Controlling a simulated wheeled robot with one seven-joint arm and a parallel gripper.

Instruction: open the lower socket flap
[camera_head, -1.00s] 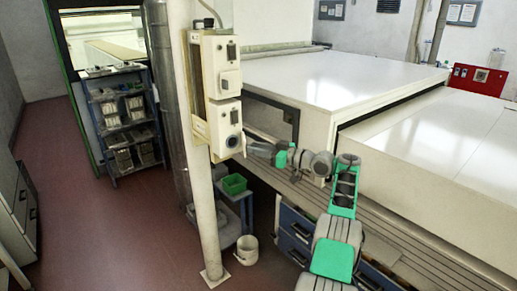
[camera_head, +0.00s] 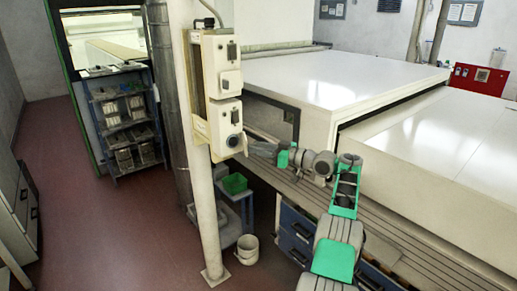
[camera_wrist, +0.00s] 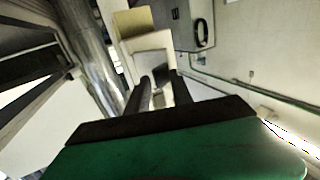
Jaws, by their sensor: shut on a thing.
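The cream socket box (camera_head: 216,85) is fixed to the white pillar, with an upper socket (camera_head: 229,80) above a lower one (camera_head: 228,122). The lower socket flap (camera_head: 235,141) is at the bottom of the box. My gripper (camera_head: 246,146) reaches it from the right and is shut on it. In the wrist view my gripper (camera_wrist: 160,82) shows two dark fingers around a small part in front of a pale housing. The fingers hide part of the flap, and how far it stands open is hard to tell.
The white pillar (camera_head: 207,215) runs down beside the box. A green bin (camera_head: 234,184) on a small stand and a white bucket (camera_head: 247,249) are below. Red floor on the left is free.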

